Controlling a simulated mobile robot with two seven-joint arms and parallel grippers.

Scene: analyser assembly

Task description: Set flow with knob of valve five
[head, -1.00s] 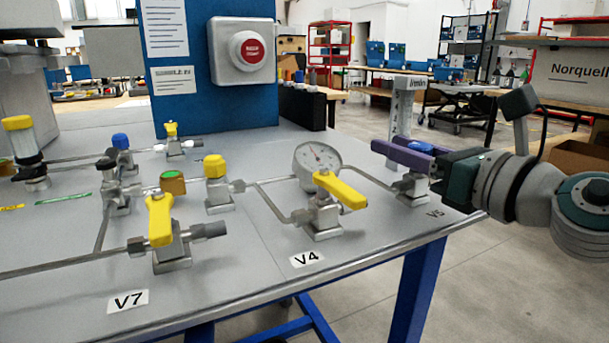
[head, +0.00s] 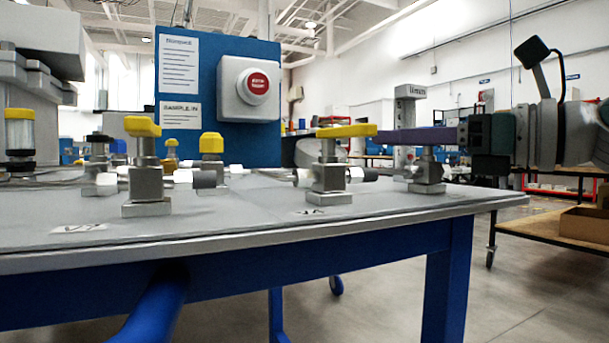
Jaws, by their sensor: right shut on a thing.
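Valve five (head: 428,172) stands near the right end of the grey table; its grey body and base show below my gripper. Its blue knob is hidden behind the near purple finger in this low view. My right gripper (head: 400,138) comes in level from the right, its purple fingers at knob height, shut on the knob. Its fingertips reach close behind the yellow handle of valve four (head: 330,172), and I cannot tell the gap between them. My left gripper is not in view.
Valve seven (head: 146,180), with a yellow handle, stands at the left front. A blue panel with a red emergency button (head: 257,84) rises behind. The table's front edge (head: 270,240) runs across the view.

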